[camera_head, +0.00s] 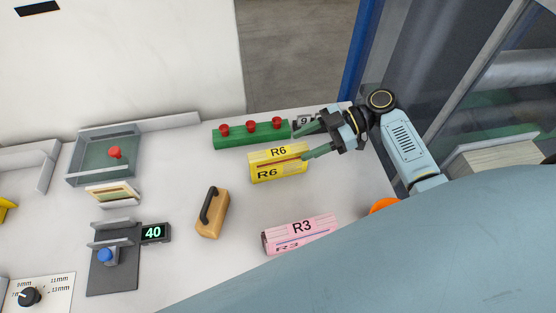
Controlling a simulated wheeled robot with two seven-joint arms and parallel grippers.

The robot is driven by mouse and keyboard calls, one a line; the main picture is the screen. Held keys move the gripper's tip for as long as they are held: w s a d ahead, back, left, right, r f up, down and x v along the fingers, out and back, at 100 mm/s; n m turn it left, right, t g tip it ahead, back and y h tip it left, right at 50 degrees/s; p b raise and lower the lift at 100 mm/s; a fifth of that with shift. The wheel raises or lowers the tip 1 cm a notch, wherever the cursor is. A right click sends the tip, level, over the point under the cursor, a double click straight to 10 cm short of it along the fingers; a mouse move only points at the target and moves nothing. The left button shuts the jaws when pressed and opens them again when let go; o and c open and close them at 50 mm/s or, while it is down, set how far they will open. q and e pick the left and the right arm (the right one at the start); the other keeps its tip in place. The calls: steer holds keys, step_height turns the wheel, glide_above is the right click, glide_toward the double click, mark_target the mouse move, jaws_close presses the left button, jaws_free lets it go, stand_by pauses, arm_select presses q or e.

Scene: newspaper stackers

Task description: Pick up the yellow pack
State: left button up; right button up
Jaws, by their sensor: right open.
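The yellow pack (265,174) is a box marked "R6" on its top and front. It lies on the white table right of the middle, in front of a green block. My right gripper (298,144) reaches in from the right with its jaws open. One finger is at the pack's right end, and the other is farther back beside the green block's right end. Whether the near finger touches the pack I cannot tell. My left gripper is not in view.
The green block (230,138) with red knobs stands close behind the pack. A pink "R3" pack (318,226) lies in front. A tan block with a black handle (217,219) is at left. A glass-like tray (84,165) stands farther left. Bare table lies between them.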

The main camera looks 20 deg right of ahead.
mark_target(289, 152)
steer(key=p+x, duration=0.1)
steer(key=x, duration=0.3)
steer(key=shift+s+a+f+p, duration=0.1)
steer(key=shift+a+f+p, duration=0.1)
steer(key=shift+p, duration=0.1)
steer(key=shift+a+f, duration=0.25)
steer(key=shift+a, duration=0.1)
jaws_close()
